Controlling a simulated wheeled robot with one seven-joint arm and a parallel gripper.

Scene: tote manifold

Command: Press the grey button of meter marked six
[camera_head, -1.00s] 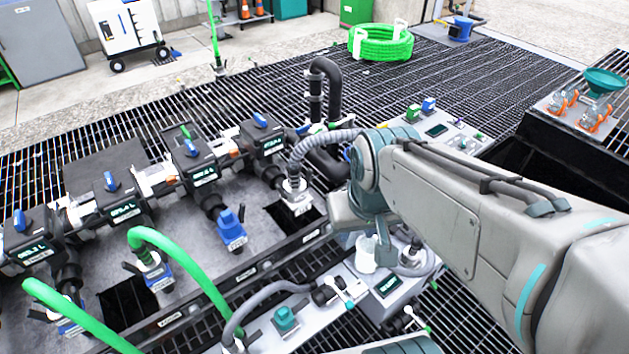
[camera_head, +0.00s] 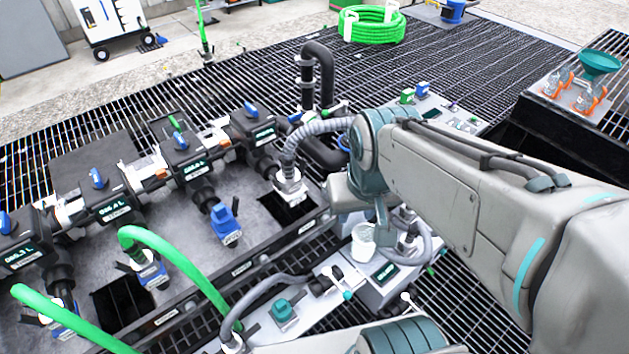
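Several dark meters with small lit displays and blue-handled valves stand in a row on the manifold at left. They are the far meter (camera_head: 263,134), the second meter (camera_head: 196,170), the third meter (camera_head: 117,212) and the near meter (camera_head: 20,258) at the left edge. The displays are too small to read surely, and I cannot tell which meter is marked six. No grey button can be made out. My arm reaches in from the right, but my gripper is not visible. Whether it is open or shut does not show.
Green hoses (camera_head: 170,262) arch over the manifold's front edge. A grey corrugated hose (camera_head: 300,140) rises beside my arm. A grey box with a display (camera_head: 387,274) stands below my arm. A green hose coil (camera_head: 372,24) lies on open grating behind. A teal funnel (camera_head: 600,62) stands at far right.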

